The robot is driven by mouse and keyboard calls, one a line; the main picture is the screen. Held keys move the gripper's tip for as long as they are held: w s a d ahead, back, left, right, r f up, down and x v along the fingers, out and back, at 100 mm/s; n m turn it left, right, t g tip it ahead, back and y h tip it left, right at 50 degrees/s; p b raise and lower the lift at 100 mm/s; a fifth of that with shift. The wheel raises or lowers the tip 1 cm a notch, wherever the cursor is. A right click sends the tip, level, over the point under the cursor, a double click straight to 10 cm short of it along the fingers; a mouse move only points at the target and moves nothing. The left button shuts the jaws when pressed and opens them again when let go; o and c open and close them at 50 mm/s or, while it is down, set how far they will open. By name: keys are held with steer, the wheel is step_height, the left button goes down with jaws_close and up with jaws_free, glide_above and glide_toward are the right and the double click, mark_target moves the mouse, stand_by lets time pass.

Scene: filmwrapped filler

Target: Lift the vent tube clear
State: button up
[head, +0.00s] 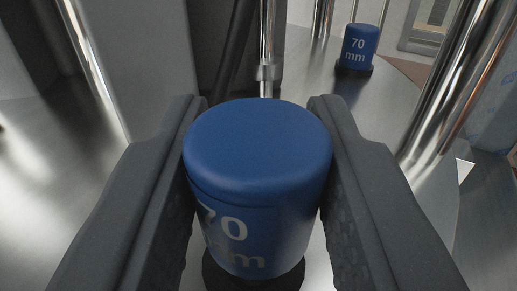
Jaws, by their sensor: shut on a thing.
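A blue cylinder marked "70 mm" (257,150) stands upright in the head view, between the two dark grey fingers of my gripper (258,106). The gripper is shut on its sides. A dark round base (222,276) shows under the cylinder. I cannot tell whether that base touches the metal surface below. A second blue cylinder marked "70 mm" (360,44) stands on a dark foot at the back right, apart from my gripper. Nothing is labelled as the vent tube, and I cannot tell whether the held blue cylinder is part of it.
A thin shiny upright rod (266,45) with a collar stands just behind the held cylinder. A thick chrome column (452,85) rises at the right. A shiny metal plate (310,75) lies beneath. Grey panels and a dark hose-like bar (232,60) stand behind left.

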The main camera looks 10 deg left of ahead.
step_height(320, 180, up, 26)
steer(key=p, duration=1.2)
steer(key=shift+f+p, duration=0.25)
steer(key=shift+p, duration=0.1)
stand_by(0.5)
stand_by(0.4)
steer(key=shift+a+f+b, duration=0.1)
steer(key=shift+f+b, duration=0.7)
steer(key=shift+f, duration=0.05)
steer(key=shift+f+b, duration=0.8)
